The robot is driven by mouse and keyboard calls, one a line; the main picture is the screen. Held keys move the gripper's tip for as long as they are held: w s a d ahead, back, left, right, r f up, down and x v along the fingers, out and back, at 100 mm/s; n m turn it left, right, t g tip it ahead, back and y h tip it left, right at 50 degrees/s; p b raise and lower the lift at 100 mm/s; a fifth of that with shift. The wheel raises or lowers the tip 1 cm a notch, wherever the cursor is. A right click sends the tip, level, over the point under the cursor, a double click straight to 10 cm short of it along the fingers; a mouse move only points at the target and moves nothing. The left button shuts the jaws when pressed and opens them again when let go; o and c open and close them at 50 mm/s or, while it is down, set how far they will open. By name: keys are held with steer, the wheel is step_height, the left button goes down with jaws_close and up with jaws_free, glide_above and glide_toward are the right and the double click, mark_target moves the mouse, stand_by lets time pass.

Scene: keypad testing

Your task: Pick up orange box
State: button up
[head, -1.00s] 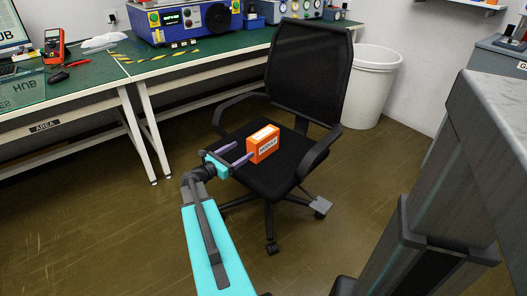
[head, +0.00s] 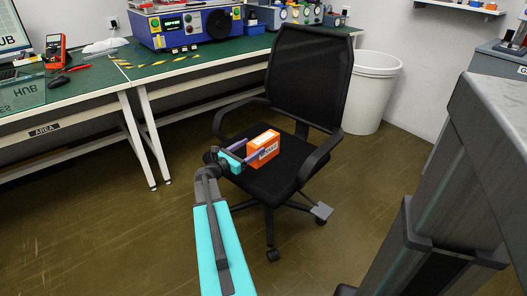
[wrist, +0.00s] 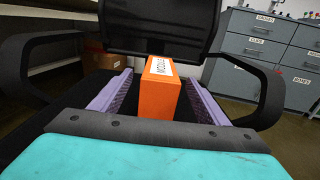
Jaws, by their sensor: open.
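The orange box (head: 264,147) stands on the black seat of an office chair (head: 275,185). It has a white label with dark lettering. My gripper (head: 252,151) is open at the box, with its purple fingers reaching toward it. In the wrist view the box (wrist: 159,95) stands between the two purple fingers (wrist: 158,98), with a gap showing on each side. The far part of the box is hidden in the head view by its own near faces, and a finger covers part of its front.
The chair's armrests (head: 322,150) rise on both sides of the seat, and its mesh backrest (head: 309,75) stands behind the box. A green workbench (head: 100,80) is at the left and back. A white bin (head: 372,90) stands behind the chair.

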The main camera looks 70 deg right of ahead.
mark_target(264, 138)
steer(key=shift+x, duration=1.6)
steer(key=shift+b+x, duration=1.1)
steer(key=shift+x, duration=1.45)
steer(key=shift+c, duration=0.2)
steer(key=c, duration=1.6)
steer(key=shift+c, duration=0.2)
steer(key=shift+r, duration=0.1)
step_height(264, 138, up, 28)
steer(key=p, duration=0.7)
steer(key=shift+p, duration=0.35)
